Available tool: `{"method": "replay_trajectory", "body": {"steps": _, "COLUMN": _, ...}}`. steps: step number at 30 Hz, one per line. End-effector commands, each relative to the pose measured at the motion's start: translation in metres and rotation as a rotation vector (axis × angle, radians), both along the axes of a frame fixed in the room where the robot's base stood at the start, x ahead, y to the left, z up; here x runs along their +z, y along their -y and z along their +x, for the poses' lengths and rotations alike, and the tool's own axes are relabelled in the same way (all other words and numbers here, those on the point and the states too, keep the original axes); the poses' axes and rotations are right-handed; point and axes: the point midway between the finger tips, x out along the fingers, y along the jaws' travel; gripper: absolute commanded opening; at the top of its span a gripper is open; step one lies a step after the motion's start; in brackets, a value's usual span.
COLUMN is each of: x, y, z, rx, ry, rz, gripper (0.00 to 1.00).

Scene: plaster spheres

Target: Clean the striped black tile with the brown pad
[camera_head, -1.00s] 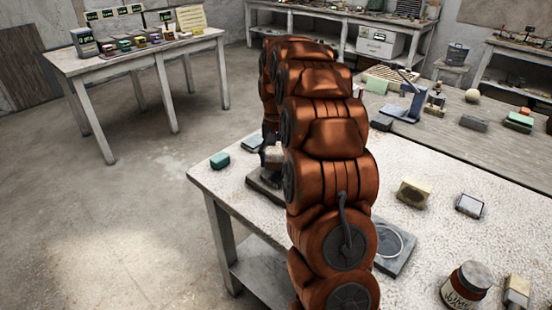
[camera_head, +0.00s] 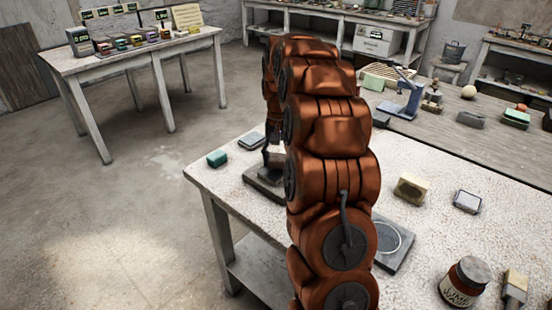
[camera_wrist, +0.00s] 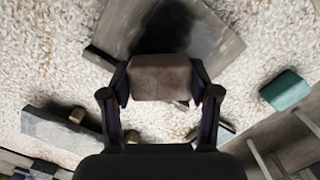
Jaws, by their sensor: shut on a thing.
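My gripper (camera_wrist: 160,92) is shut on the brown pad (camera_wrist: 160,77), a rounded block held across the fingertips in the wrist view. A grey tile (camera_wrist: 121,35) with a large black smudge lies just beyond the pad, and the pad overlaps its near edge in the picture. I cannot make out stripes in the smudge, or whether the pad touches the tile. In the head view my arm hides most of the gripper, and a dark slab (camera_head: 262,178) shows partly at the arm's left side.
A teal block (camera_head: 217,158) lies near the table's left corner; it also shows in the wrist view (camera_wrist: 286,90). Right of my arm are a ringed grey tile (camera_head: 398,250), a beige block (camera_head: 411,188), a small framed tile (camera_head: 467,201) and a labelled jar (camera_head: 466,283).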

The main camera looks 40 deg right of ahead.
Motion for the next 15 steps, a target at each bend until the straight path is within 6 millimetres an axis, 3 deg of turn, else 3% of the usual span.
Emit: {"method": "replay_trajectory", "body": {"steps": 15, "x": 0.000, "y": -0.014, "z": 0.011, "rx": 0.000, "ry": -0.004, "rz": 0.000, "gripper": 0.22}}
